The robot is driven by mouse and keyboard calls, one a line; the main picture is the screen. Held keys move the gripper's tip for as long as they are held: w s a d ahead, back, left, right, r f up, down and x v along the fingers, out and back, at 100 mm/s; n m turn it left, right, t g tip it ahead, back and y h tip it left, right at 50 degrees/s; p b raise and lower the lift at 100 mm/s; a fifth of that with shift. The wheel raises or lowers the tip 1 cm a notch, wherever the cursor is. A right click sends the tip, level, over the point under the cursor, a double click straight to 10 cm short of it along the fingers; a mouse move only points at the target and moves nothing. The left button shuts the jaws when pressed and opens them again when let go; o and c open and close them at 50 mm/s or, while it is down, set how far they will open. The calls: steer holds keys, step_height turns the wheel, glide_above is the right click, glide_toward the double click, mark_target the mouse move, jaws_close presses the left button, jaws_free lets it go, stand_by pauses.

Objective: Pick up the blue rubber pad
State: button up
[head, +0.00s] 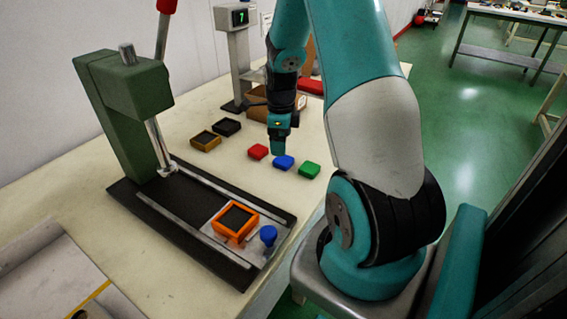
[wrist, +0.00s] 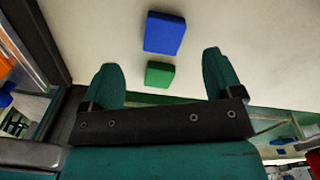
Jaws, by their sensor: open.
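The blue rubber pad (head: 284,162) lies flat on the cream table, between a red pad (head: 258,151) and a green pad (head: 310,170). My gripper (head: 279,150) points down at the blue pad in the head view and partly overlaps its far edge. In the wrist view my gripper (wrist: 162,62) is open, with its two fingers wide apart and nothing held. There the blue pad (wrist: 164,33) shows beyond the fingertips, and the green pad (wrist: 159,76) shows between the fingers, apart from both. The exact height over the pads is hard to tell.
A green press (head: 125,110) stands at the left on a dark base with rails. An orange mould (head: 235,220) and a blue knob (head: 268,235) are on that base. Yellow-orange (head: 205,141) and black (head: 227,127) moulds lie behind. A cardboard box (head: 256,100) is further back.

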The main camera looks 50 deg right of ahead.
mark_target(284, 159)
steer(key=f, duration=0.6)
steer(key=shift+s+d+f, duration=0.2)
steer(key=shift+d+f, duration=0.05)
steer(key=shift+f, duration=0.05)
steer(key=shift+c, duration=0.3)
steer(key=c, duration=0.8)
steer(key=shift+r, duration=0.15)
